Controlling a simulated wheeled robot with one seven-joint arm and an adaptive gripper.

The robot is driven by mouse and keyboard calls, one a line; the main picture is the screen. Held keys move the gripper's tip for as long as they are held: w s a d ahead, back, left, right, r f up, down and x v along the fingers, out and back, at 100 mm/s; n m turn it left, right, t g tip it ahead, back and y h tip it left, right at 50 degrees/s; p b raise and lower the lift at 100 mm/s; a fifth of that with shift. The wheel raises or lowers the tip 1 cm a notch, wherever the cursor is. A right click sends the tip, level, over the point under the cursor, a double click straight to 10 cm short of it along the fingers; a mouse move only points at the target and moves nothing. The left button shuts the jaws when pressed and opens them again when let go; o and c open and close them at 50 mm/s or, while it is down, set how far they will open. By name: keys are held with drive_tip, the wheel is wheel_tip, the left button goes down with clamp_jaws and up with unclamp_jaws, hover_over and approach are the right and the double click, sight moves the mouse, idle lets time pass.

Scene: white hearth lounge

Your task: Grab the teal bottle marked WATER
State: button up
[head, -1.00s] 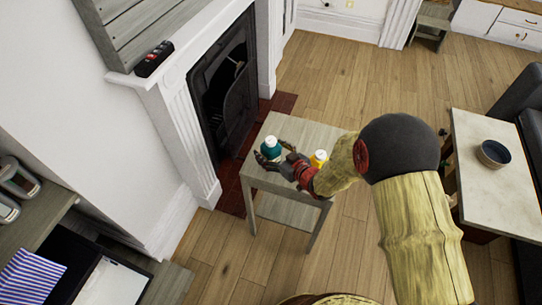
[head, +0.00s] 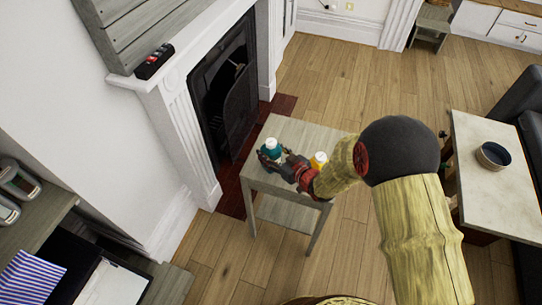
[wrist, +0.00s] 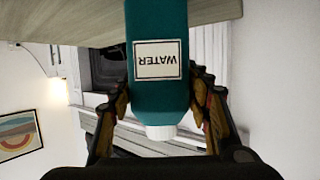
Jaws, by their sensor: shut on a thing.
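The teal bottle (wrist: 157,98) fills the middle of the wrist view, with a white label reading WATER upside down in the picture and a white cap pointing down. In the head view the teal bottle (head: 270,150) is at the left part of the small grey table (head: 312,133), cap up. My gripper (wrist: 160,100) has a finger on each side of the bottle and is shut on it. In the head view my gripper (head: 280,160) reaches in from the right. Whether the bottle's base touches the table top is hard to tell.
A yellow bottle with a white cap (head: 318,160) stands on the same table, close beside my wrist. The fireplace (head: 225,90) is just left of the table. A marble-topped table (head: 490,190) with a dark bowl (head: 494,155) stands right. Open wooden floor lies behind.

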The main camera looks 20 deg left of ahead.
drive_tip(key=c, duration=0.4)
drive_tip(key=shift+r, duration=0.15)
